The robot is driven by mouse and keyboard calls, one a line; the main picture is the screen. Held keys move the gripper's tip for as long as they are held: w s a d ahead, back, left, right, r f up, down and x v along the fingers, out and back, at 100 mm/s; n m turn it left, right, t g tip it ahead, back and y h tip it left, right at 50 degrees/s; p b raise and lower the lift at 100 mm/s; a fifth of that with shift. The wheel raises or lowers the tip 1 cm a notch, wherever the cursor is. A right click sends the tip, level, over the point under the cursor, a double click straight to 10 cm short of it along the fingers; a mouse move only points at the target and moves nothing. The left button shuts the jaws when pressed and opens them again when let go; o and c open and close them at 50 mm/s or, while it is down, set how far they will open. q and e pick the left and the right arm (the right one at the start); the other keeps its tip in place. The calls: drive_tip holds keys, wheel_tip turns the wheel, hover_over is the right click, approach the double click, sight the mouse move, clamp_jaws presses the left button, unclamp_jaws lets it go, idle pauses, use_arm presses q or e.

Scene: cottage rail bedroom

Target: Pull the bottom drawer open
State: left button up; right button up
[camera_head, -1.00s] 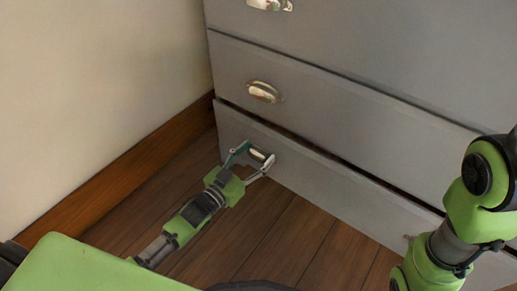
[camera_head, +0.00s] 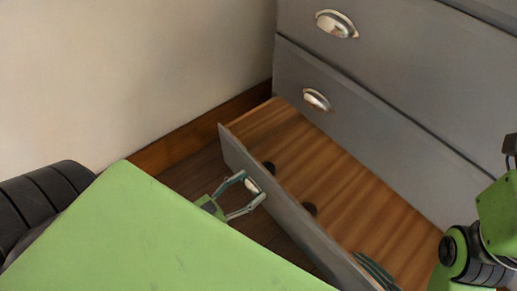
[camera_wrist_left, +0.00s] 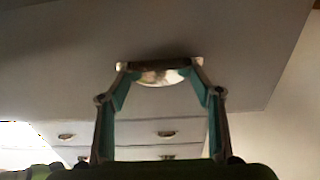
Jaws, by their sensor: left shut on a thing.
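The bottom drawer (camera_head: 330,165) of the grey dresser stands well open, its wooden floor in plain view. Its grey front (camera_head: 293,222) has a silver cup handle (camera_head: 254,186) near the left end. My left gripper (camera_head: 253,190) is shut on this handle, one finger on each side. The left wrist view shows both fingertips against the ends of the handle (camera_wrist_left: 158,77). My right arm shows at the right edge of the head view; its gripper is out of sight.
Two small dark round things (camera_head: 310,209) and a striped dark thing (camera_head: 374,268) lie in the drawer. Closed drawers with cup handles (camera_head: 317,100) are above. A wall with a brown baseboard (camera_head: 186,143) runs along the left. Only a little floor shows.

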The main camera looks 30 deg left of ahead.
use_arm(q)
drive_tip(key=shift+s+a, duration=0.15)
drive_tip(key=shift+s, duration=0.3)
drive_tip(key=o, duration=1.4)
drive_tip(key=shift+c, duration=0.2)
drive_tip(key=v, duration=1.2)
